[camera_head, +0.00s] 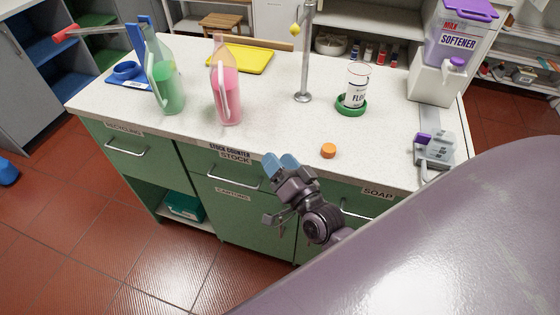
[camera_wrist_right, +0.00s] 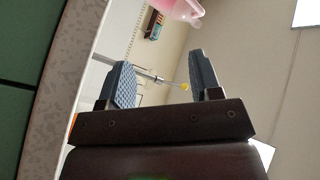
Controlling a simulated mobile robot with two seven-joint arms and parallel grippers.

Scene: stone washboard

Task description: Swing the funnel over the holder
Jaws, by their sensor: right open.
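My right gripper (camera_head: 281,162) is open and empty at the counter's front edge, far to the right of the holder. Its two fingers also show apart in the right wrist view (camera_wrist_right: 164,80). My left gripper is out of view.
A green-liquid bottle (camera_head: 166,85) stands just right of the holder, and a pink-liquid bottle (camera_head: 226,92) farther right. A metal tap (camera_head: 305,60), white canister (camera_head: 356,82) and orange cap (camera_head: 328,151) are on the counter. A yellow tray (camera_head: 246,58) lies behind. The front middle is mostly clear.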

